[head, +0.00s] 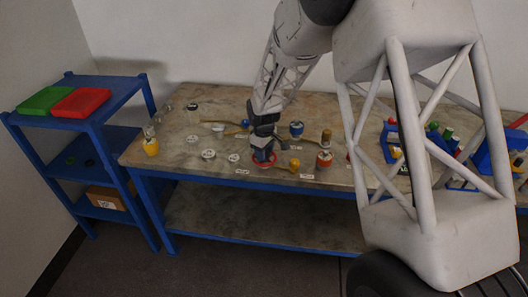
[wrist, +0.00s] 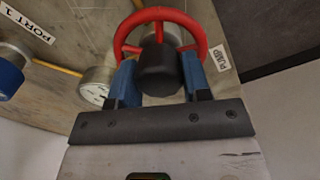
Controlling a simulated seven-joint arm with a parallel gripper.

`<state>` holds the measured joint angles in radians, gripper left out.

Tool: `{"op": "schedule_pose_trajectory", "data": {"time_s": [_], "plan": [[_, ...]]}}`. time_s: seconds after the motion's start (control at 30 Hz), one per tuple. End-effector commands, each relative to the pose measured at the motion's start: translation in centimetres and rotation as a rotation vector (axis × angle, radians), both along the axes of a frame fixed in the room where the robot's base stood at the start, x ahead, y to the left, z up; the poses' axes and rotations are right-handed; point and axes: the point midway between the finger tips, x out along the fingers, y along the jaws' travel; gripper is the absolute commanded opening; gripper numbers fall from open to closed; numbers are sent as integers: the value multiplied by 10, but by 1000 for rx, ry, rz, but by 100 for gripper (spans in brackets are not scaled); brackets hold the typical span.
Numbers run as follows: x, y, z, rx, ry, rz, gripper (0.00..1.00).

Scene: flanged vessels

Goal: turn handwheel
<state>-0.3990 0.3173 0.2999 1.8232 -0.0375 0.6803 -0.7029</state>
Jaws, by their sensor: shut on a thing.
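A red handwheel (wrist: 158,17) with spokes shows at the top of the wrist view, beside a label reading PUMP. It also shows in the head view as a red ring (head: 264,158) near the front edge of the table, partly hidden by my gripper. My gripper (head: 262,148) reaches down onto it from above. In the wrist view my gripper's two blue fingers (wrist: 159,80) stand on either side of a dark round hub and reach the wheel's rim. The gripper is shut on the handwheel. The exact contact points are partly hidden.
A white round gauge (wrist: 96,85) sits close left of the wheel. A yellow-handled fitting (head: 294,165) and a red vessel (head: 324,160) stand right of it on the table (head: 190,125). A blue shelf (head: 80,125) stands at left.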

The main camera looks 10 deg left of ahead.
Motion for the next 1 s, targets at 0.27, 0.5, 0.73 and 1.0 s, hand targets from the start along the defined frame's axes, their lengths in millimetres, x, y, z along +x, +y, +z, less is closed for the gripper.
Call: {"op": "schedule_pose_trajectory", "data": {"time_s": [0.27,0.5,0.73,1.0], "plan": [[0,-1,0,-1,0,-262,20],[0,-1,0,0,0,-490,20],[0,-1,0,0,0,-709,20],[0,-1,0,-2,1,-966,20]]}}
